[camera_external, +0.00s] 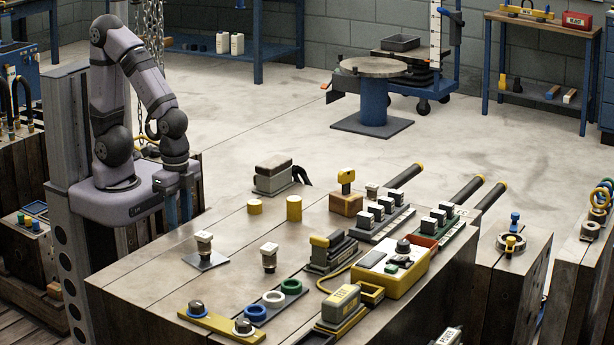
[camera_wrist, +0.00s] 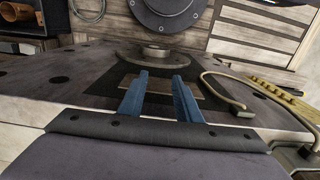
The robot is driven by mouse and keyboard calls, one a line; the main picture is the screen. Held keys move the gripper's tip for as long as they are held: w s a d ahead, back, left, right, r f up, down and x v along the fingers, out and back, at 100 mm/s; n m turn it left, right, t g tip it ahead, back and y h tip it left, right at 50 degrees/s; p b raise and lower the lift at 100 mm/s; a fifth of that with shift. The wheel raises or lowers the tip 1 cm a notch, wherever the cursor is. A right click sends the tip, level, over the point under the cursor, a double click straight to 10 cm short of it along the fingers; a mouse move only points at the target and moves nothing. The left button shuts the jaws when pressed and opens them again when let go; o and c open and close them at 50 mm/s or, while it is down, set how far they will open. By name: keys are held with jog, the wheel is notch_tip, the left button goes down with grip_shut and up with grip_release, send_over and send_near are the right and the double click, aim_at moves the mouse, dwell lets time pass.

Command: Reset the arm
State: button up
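My gripper (camera_external: 179,208) hangs below my folded arm at the left end of the big wooden block, close to my own base. It points down. Its two blue fingers also show in the wrist view (camera_wrist: 161,78), standing apart with a clear gap. Nothing is held between them. In the external view the fingers look clear of the items on the block, though their exact height above any surface cannot be told.
The wooden block (camera_external: 150,285) carries yellow cylinders (camera_external: 294,208), a black-and-white knob on a plate (camera_external: 205,246), a yellow control box (camera_external: 392,272) and several fixtures, mostly to the right of my gripper. Chains (camera_external: 152,30) hang behind my arm. The floor (camera_external: 260,125) beyond is open.

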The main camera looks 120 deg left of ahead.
notch_tip(320, 180, up, 22)
jog(key=p, duration=2)
jog(key=shift+f, duration=0.25)
